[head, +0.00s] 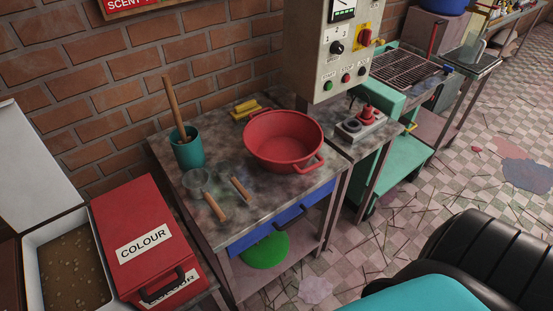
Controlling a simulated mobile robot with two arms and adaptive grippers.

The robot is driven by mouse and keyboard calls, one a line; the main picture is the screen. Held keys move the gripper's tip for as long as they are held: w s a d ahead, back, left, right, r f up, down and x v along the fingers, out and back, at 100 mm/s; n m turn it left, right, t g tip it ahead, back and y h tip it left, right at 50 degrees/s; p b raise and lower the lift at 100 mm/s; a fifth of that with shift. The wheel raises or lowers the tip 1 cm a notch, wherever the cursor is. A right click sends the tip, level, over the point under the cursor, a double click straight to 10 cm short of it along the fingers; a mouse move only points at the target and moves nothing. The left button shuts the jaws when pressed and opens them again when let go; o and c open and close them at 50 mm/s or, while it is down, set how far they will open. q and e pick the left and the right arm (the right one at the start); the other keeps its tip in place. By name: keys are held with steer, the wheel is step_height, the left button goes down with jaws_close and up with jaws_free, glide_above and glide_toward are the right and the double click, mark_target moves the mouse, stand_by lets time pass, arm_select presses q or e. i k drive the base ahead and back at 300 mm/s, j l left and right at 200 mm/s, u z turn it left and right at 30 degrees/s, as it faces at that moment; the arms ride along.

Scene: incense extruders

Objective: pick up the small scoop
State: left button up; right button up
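Two scoop-like tools with wooden handles lie side by side on the stained metal table (283,193). The left tool (215,207) has a round, greyish head, and its handle points toward the table's front edge. The right tool (241,190) has a shorter-looking handle, and its pale head is hard to make out against the tabletop. It looks like the smaller of the two, but I cannot tell for certain which is the small scoop. Both lie apart from the teal cup and the red basin. Neither of my grippers is in view.
A teal cup (189,153) with wooden sticks stands behind the tools. A red basin (283,139) is to their right, with yellow sticks (246,109) behind it. A control box (333,50) rises at the back. A red COLOUR box (135,220) stands left of the table.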

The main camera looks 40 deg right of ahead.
mark_target(224, 168)
steer(key=z, duration=0.7)
steer(key=i+l+u, duration=0.15)
steer(key=l, duration=0.2)
steer(key=k, duration=0.05)
